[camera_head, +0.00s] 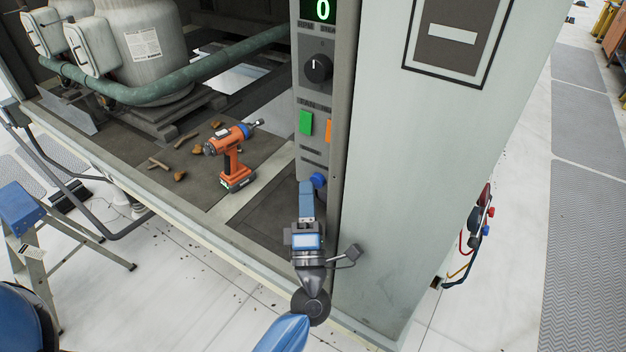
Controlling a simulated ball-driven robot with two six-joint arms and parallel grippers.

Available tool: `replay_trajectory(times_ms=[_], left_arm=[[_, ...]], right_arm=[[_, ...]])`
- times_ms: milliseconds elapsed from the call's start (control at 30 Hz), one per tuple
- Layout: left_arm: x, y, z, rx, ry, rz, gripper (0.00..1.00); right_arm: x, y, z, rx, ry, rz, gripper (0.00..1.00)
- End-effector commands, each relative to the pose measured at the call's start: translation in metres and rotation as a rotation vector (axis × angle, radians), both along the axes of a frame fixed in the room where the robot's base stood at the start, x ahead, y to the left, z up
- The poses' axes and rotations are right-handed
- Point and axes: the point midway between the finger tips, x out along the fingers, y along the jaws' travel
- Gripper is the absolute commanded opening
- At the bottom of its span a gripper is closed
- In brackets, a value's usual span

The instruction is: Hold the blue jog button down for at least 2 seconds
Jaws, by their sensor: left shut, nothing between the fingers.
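The blue jog button (318,179) is a round blue knob low on the narrow grey control panel (313,150). My left gripper (306,186) comes up from below, shut and empty. Its fingertips are just left of the button in the picture and cover the panel's edge beside it. My right gripper is out of view.
Above the button are an orange switch (328,133), a green switch (306,122), a black dial (318,68) and a display reading 0 (322,10). An orange drill (231,160) stands on the deck to the left. A pale cabinet wall (400,170) rises at right.

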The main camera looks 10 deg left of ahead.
Motion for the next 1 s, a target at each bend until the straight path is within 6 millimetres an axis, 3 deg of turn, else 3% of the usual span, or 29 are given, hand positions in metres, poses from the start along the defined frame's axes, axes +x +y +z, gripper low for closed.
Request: replay_trajectory(times_ms=[333,800,1000], left_arm=[[-0.003,-0.004,-0.005,0.003,0.010,-0.017,0.00],[-0.040,0.012,-0.005,0.002,0.009,-0.009,0.00],[-0.047,0.015,-0.004,0.002,0.007,-0.008,0.00]], right_arm=[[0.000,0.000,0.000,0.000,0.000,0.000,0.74],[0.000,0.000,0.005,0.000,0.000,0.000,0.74],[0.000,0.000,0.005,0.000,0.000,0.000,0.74]])
